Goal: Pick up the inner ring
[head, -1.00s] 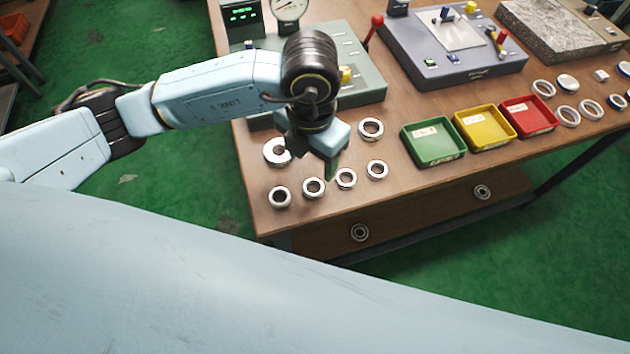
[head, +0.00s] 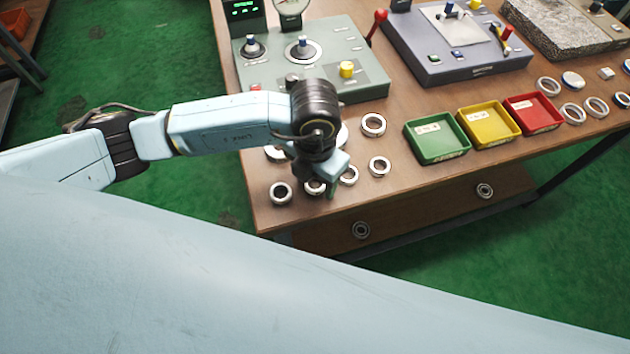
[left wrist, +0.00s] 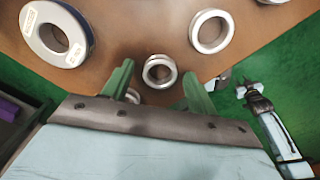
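Several small metal rings stand in a group at the near left corner of the wooden table, among them a ring (head: 272,196) at the left end and a ring (head: 387,167) at the right end. My left gripper (head: 322,184) is low over this group and partly hides the rings under it. In the left wrist view the open green fingers (left wrist: 157,70) have a small ring (left wrist: 158,83) in the gap between their tips, apparently not touched. Another ring (left wrist: 132,96) is partly hidden behind the left finger. My right gripper is not in view.
A thick ring with a blue edge (left wrist: 35,42) and another ring (left wrist: 211,45) lie nearby. Green (head: 437,157), yellow (head: 490,142) and red (head: 534,123) trays stand to the right. A grey-green device (head: 358,88) stands behind. The table's front edge is close.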

